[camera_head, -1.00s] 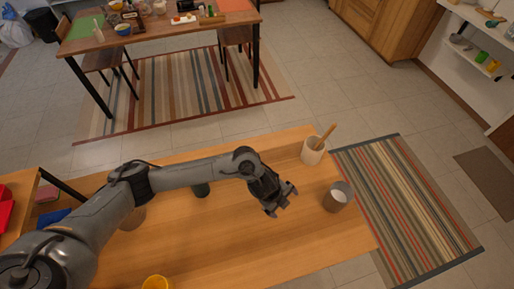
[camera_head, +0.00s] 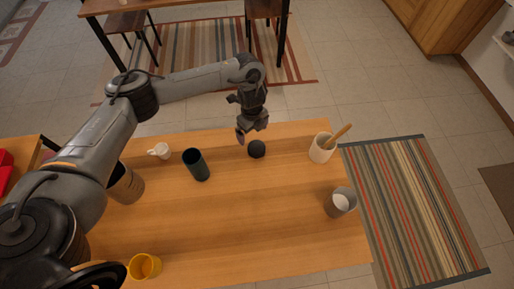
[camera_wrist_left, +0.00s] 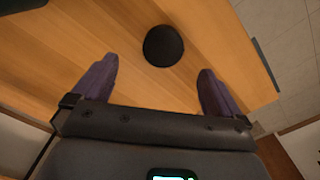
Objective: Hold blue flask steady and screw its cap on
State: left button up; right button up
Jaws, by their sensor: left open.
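A dark teal, open-topped flask (camera_head: 196,165) stands upright on the wooden table in the head view; it is the closest match to the blue flask. A round black cap (camera_head: 257,149) lies on the table to its right, near the far edge. My left gripper (camera_head: 250,131) is open and empty just behind and above the cap. In the left wrist view the cap (camera_wrist_left: 163,45) lies beyond the gap between the spread fingers (camera_wrist_left: 158,66), not touching them. My right gripper is not in view.
The table's middle is clear.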

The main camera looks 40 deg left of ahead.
pick_arm(q)
jog(key=b, duration=0.2)
send_over(255, 146)
jog(key=f, duration=0.5)
jog(key=shift+s+a+f, duration=0.15)
jog(key=shift+s, duration=0.1)
jog(key=shift+f, duration=0.15)
jog(key=f, duration=0.1)
jog(key=f+b, duration=0.1)
jog(key=f, duration=0.1)
jog(key=shift+w+d+f+b, duration=0.25)
jog(key=shift+d+f+b, duration=0.05)
jog(key=shift+d+b, duration=0.05)
jog(key=shift+a+f, duration=0.1)
jog(key=shift+f, duration=0.7)
jog(key=c, duration=1)
